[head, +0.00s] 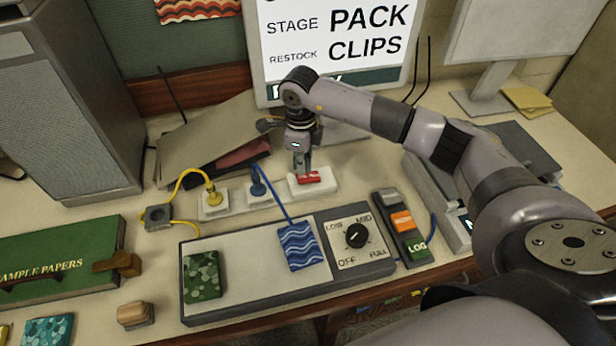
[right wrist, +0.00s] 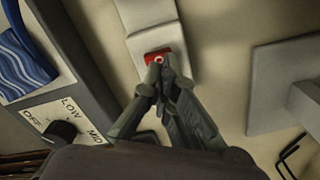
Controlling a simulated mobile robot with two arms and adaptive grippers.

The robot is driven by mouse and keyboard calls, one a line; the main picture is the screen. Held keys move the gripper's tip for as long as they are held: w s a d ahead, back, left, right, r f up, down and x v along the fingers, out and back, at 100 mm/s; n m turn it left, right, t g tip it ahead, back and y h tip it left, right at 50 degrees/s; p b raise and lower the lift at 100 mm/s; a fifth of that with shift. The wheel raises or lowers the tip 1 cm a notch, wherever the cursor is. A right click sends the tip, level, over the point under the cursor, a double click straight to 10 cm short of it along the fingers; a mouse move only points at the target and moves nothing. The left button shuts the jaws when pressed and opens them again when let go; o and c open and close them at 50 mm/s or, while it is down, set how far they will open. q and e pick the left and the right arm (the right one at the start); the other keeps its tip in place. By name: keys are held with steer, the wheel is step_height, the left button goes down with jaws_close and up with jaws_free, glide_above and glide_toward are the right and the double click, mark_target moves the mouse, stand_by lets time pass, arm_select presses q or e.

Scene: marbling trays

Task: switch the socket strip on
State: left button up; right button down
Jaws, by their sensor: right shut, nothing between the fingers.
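The socket strip (head: 238,210) lies behind the grey panel, with a yellow plug and a blue plug in its sockets. Its red rocker switch (head: 310,178) sits at the right end, and also shows in the right wrist view (right wrist: 160,57) with a pale ring mark. My right gripper (head: 302,170) points down at the switch with its fingers shut and empty. In the right wrist view the fingertips (right wrist: 162,80) overlap the switch's near part; I cannot tell whether they touch it or whether it is pressed. My left gripper is not in view.
The grey panel (head: 210,316) with a dial (head: 356,236) and two patterned pieces lies in front. A device with an orange button (head: 402,221) is at its right. A monitor stand, folders (head: 205,135) and a speaker-like box (head: 75,110) stand behind and left.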

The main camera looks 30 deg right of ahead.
mark_target(302, 177)
steer(key=shift+f+b, duration=1.1)
steer(key=shift+f, duration=0.2)
stand_by(0.5)
steer(key=shift+s+r, duration=0.1)
steer(key=shift+r+p, duration=0.65)
steer(key=shift+r, duration=0.2)
steer(key=shift+r+p, duration=1.35)
steer(key=shift+r, duration=1.3)
steer(key=shift+f, duration=0.1)
